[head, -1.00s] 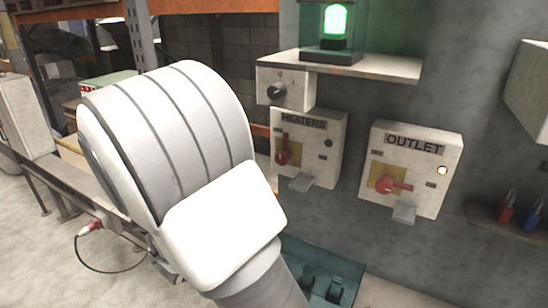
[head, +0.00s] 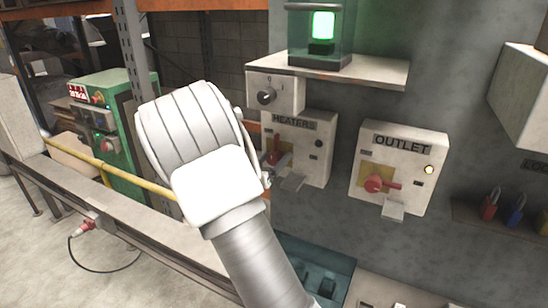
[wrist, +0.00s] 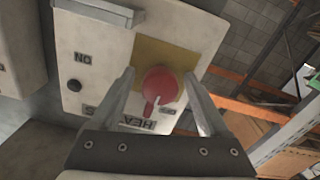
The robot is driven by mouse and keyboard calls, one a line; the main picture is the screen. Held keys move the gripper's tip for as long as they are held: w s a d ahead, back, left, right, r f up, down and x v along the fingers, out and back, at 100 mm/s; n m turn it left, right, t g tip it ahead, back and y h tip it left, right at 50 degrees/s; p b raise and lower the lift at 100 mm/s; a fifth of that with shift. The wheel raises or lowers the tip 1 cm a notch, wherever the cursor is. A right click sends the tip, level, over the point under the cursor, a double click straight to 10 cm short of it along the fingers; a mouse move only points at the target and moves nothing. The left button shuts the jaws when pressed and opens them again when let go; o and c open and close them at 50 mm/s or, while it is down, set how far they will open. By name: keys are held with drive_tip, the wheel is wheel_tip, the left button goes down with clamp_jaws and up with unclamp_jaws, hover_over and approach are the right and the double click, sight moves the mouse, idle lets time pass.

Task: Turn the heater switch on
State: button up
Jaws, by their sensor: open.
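The heater switch is a red rotary knob (head: 274,152) on a yellow plate, on the white box labelled HEATERS (head: 312,150). Its handle points up towards the label, and the dark indicator beside it looks unlit. In the wrist view the red knob (wrist: 160,85) sits between the fingers of my gripper (wrist: 159,76). The gripper is open, with one finger on each side of the knob; contact cannot be told. An ON label (wrist: 82,57) shows to the left there. In the head view my wrist hides most of the gripper.
The OUTLET box (head: 402,165) stands to the right, its red handle sideways and its lamp lit. Above are a small dial box (head: 275,92) and a shelf (head: 330,68) bearing a green lamp. Padlocks (head: 505,206) are at far right. A yellow rail (head: 115,166) runs at left.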

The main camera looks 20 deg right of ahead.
clamp_jaws()
idle(0.4)
drive_tip(key=shift+f+m+b, duration=0.15)
drive_tip(key=shift+m+b, duration=0.25)
drive_tip(key=shift+b, duration=0.3)
drive_tip(key=m+b, duration=0.2)
drive_tip(key=b, duration=0.2)
drive_tip(key=shift+f+m, duration=0.2)
drive_tip(key=shift+m, duration=0.2)
drive_tip(key=m+b, duration=0.5)
drive_tip(key=b, duration=0.2)
drive_tip(key=shift+b, duration=0.35)
drive_tip(key=m+b, duration=0.5)
drive_tip(key=b, duration=0.1)
drive_tip(key=shift+r+m+b, duration=0.1)
drive_tip(key=shift+m+b, duration=0.2)
drive_tip(key=shift+m, duration=0.1)
drive_tip(key=m+b, duration=0.1)
drive_tip(key=b, duration=0.1)
drive_tip(key=m+b, duration=0.1)
drive_tip(key=m, duration=0.1)
drive_tip(key=shift+w+r+m+b, duration=0.1)
drive_tip(key=shift+r+m+b, duration=0.1)
drive_tip(key=shift+m+b, duration=0.15)
